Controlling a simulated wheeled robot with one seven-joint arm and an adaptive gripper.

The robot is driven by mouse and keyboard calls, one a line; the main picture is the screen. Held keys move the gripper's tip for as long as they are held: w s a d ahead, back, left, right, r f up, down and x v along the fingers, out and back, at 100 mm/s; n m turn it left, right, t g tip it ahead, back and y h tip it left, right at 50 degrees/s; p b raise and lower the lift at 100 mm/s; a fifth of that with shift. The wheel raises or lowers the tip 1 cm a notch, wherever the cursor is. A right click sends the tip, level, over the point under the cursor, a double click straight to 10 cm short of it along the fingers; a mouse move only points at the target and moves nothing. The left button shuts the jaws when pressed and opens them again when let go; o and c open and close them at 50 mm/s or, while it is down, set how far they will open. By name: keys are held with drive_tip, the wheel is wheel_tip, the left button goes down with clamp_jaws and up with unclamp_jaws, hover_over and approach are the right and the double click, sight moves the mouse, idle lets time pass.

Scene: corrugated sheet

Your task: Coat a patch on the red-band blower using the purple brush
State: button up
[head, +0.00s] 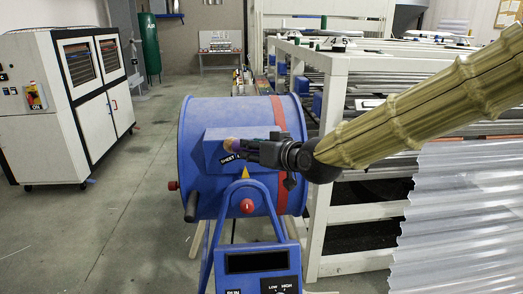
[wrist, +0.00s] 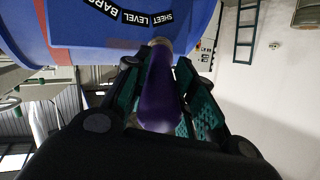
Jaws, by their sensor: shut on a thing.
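The red-band blower (head: 240,112) is a large blue drum with a red band around its right part, in the middle of the head view. It also fills the top left of the wrist view (wrist: 90,28), upside down, with lettered labels. My gripper (head: 250,150) is in front of the drum's box-shaped front. In the wrist view my gripper (wrist: 165,100) is shut on the purple brush (wrist: 161,95), around its handle. The brush's pale tip points at the blue surface. I cannot tell whether it touches. In the head view my fingers hide most of the brush.
A blue control panel (head: 258,264) and stand are below the drum. A white frame rack (head: 330,150) stands close on the right, with corrugated sheet (head: 465,215) in front of it. A white cabinet (head: 60,100) is at left. The floor between cabinet and drum is clear.

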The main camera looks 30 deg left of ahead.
drive_tip(key=shift+s+a, duration=0.25)
drive_tip(key=shift+a, duration=0.15)
drive_tip(key=shift+s+d, duration=0.1)
drive_tip(key=shift+s+d+b, duration=0.15)
drive_tip(key=shift+s+d, duration=0.35)
drive_tip(key=shift+s, duration=0.3)
drive_tip(key=shift+s+d+b, duration=0.15)
drive_tip(key=shift+s+d, duration=0.35)
drive_tip(key=shift+s, duration=0.35)
drive_tip(key=shift+s+d+b, duration=0.15)
drive_tip(key=shift+s+d, duration=0.35)
drive_tip(key=shift+s, duration=0.4)
drive_tip(key=shift+s+d, duration=0.4)
drive_tip(key=shift+s, duration=0.2)
drive_tip(key=shift+s+d, duration=0.4)
drive_tip(key=shift+s, duration=0.2)
